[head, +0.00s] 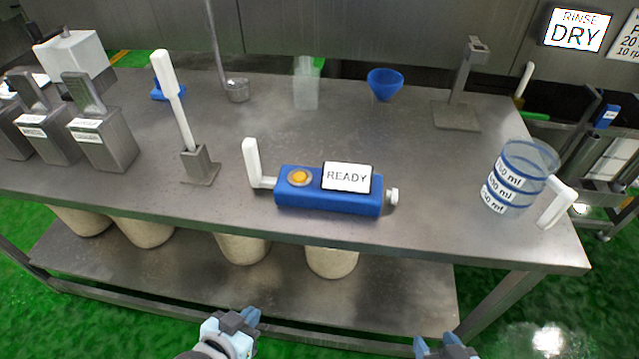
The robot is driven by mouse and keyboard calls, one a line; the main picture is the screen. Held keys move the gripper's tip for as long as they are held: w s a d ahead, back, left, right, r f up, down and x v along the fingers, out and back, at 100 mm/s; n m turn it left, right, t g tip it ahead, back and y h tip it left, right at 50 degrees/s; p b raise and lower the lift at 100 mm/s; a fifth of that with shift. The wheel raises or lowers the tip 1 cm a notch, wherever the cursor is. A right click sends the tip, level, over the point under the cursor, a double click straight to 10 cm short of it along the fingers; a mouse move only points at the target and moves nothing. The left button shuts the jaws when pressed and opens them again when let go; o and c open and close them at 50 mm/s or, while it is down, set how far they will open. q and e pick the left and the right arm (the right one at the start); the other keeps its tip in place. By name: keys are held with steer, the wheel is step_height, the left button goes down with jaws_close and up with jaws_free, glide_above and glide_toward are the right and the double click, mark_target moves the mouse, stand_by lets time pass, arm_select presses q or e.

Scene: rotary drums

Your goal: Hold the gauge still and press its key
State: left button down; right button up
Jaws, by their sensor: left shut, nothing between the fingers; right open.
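The gauge (328,204) is a blue box lying near the front edge of the steel table. Its round orange key (299,177) is on top toward the left. A white display (346,177) on it reads READY. A white upright handle (252,162) is at its left end and a small white knob at its right end. My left gripper (250,318) is shut and empty, low in front of the table. My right gripper (437,340) is open at the bottom edge, partly cut off by the frame. Both are well apart from the gauge.
A clear measuring jug (516,180) stands at the right front. A white-handled tool in a metal stand (199,165) is left of the gauge. Grey metal containers (103,138) stand at far left; a blue funnel (385,84) stands at the back. The tabletop around the gauge is clear.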

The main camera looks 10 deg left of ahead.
arm_select(q)
steer(key=shift+s+d+r, duration=0.1)
steer(key=shift+d+r, duration=0.05)
steer(key=shift+r, duration=0.1)
steer(key=c, duration=1.8)
jaws_free()
steer(key=o, duration=0.4)
steer(key=shift+c, duration=0.2)
steer(key=o, duration=0.3)
steer(key=shift+s+f, duration=0.1)
steer(key=shift+f, duration=0.1)
steer(key=shift+o, duration=1.3)
steer(key=m+t+y, duration=0.2)
steer(key=m+y, duration=0.2)
steer(key=m, duration=2.9)
glide_toward(252, 171)
steer(key=x, duration=1.1)
steer(key=shift+w+f, duration=0.15)
steer(key=shift+w, duration=0.15)
